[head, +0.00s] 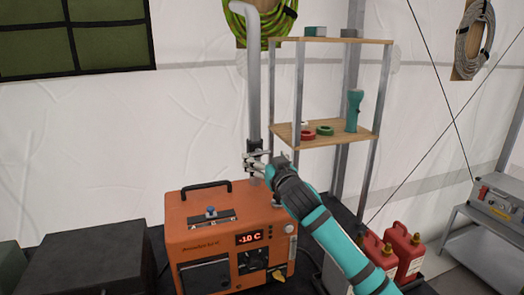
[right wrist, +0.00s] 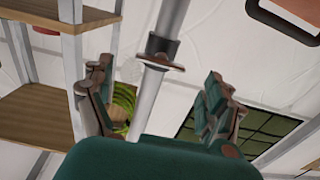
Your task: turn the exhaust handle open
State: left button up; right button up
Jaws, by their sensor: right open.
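A grey exhaust pipe (head: 254,95) rises behind the orange heater (head: 205,241). A dark collar (head: 254,146) sits low on the pipe; in the right wrist view the collar (right wrist: 161,47) has a short metal piece sticking out beside it, perhaps the exhaust handle (right wrist: 164,62). My right gripper (head: 256,162) is at the pipe just below the collar, above the heater's back. In the right wrist view its fingers are spread, one on each side of the pipe, with gaps. It partly hides the pipe's lower part. My left gripper is not in view.
A shelf (head: 318,133) with a teal flashlight (head: 353,110) and tape rolls stands right of the pipe. Red canisters (head: 405,250) are at lower right. A dark box (head: 82,257) is left of the heater. The heater's display (head: 250,238) is lit red.

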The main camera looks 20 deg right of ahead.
aim_at(261, 153)
jog(key=shift+w, duration=1.6)
jog(key=shift+c, duration=0.4)
jog(key=c, duration=1.1)
